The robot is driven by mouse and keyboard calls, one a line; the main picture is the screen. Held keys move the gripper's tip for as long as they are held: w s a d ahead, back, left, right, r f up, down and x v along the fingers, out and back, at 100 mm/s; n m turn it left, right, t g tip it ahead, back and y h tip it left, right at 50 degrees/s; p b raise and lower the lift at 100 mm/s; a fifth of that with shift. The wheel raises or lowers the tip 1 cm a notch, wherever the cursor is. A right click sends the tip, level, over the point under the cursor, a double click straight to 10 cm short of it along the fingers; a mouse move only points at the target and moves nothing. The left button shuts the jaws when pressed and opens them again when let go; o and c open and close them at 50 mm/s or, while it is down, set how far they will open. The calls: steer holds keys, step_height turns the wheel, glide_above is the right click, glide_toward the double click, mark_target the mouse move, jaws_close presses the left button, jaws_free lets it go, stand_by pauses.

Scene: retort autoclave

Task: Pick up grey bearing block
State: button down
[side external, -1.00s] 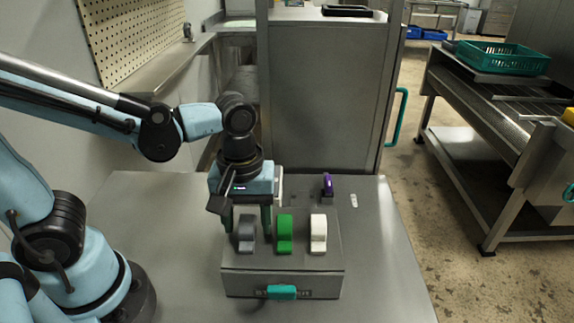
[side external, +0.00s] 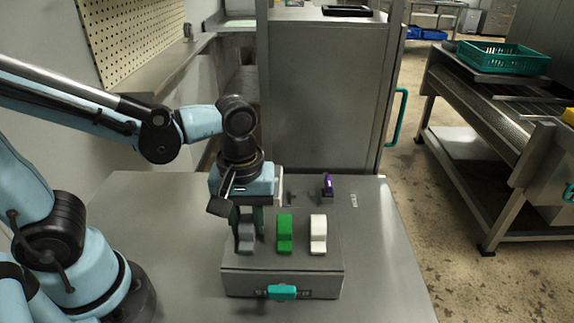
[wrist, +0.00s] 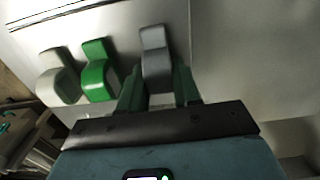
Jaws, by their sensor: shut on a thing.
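The grey bearing block (side external: 246,238) stands at the left of a row on top of a grey metal box in the side external view. It also shows in the wrist view (wrist: 155,52), between the two green fingers. My gripper (side external: 247,222) points down at the block. Its fingers are shut on the block's sides, one on each side, and partly cover it. The block appears to rest on the box top; I cannot see any gap beneath it.
A green block (side external: 284,236) and a white block (side external: 318,236) stand to the right of the grey one. The metal box (side external: 245,285) has a teal handle (side external: 282,292) in front. A purple item (side external: 327,186) stands behind. The table's right side is clear.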

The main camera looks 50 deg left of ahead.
mark_target(246, 217)
steer(key=shift+r, duration=0.15)
steer(key=shift+r, duration=0.9)
step_height(246, 217, up, 2)
steer(key=shift+s+d+r, duration=0.1)
steer(key=shift+s, duration=0.05)
steer(key=s+d+r, duration=0.6)
steer(key=s+d, duration=0.1)
steer(key=s, duration=0.1)
steer(key=shift+s+d+r, duration=0.25)
steer(key=shift+d+r, duration=0.05)
steer(key=shift+r, duration=0.05)
